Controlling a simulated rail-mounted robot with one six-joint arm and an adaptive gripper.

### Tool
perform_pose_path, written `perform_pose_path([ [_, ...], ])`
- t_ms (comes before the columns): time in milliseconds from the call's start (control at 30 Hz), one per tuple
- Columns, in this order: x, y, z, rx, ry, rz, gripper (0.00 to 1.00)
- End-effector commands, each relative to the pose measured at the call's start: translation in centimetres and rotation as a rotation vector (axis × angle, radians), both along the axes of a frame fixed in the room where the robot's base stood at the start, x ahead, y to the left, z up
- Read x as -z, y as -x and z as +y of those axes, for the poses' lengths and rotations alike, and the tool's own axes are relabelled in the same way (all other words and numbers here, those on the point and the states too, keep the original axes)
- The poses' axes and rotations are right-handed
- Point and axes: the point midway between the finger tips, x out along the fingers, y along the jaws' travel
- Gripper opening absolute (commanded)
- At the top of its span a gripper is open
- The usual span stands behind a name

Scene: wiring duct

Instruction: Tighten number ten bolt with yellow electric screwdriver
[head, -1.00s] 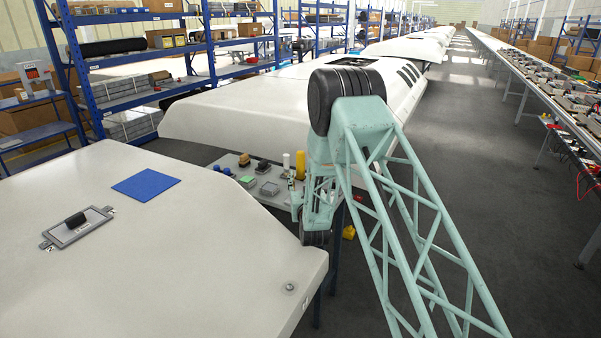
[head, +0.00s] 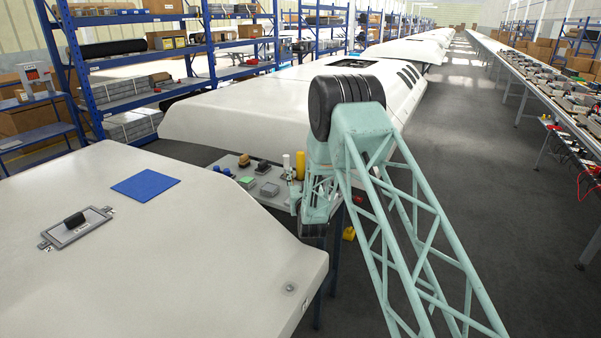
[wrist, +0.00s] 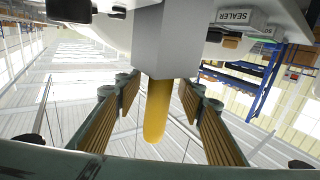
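The yellow screwdriver (head: 300,165) stands upright on the grey table beyond the near white panel, partly hidden by my arm in the head view. In the wrist view, which looks upside down, the yellow cylinder (wrist: 157,112) meets a grey block (wrist: 165,48). My gripper (wrist: 160,118) is open, with one ribbed finger on each side of the yellow cylinder and a visible gap on both sides. A small round bolt-like fitting (head: 290,288) sits near the right corner of the white panel (head: 160,270); no number on it is readable.
The table holds small blocks, a green-topped box (head: 247,182) and a white cylinder (head: 286,162). The wrist view shows a box marked SEALER (wrist: 236,18). A blue pad (head: 145,185) and a black-handled plate (head: 75,228) lie on the white panel. Blue shelves (head: 140,75) stand behind.

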Motion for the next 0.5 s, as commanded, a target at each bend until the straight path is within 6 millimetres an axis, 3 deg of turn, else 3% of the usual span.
perform_pose_path([
  [367, 0.0, 0.0, 0.01, 0.0, 0.0, 0.0, 0.06],
  [500, -0.09, -0.02, 0.01, 0.0, 0.0, -0.001, 0.05],
])
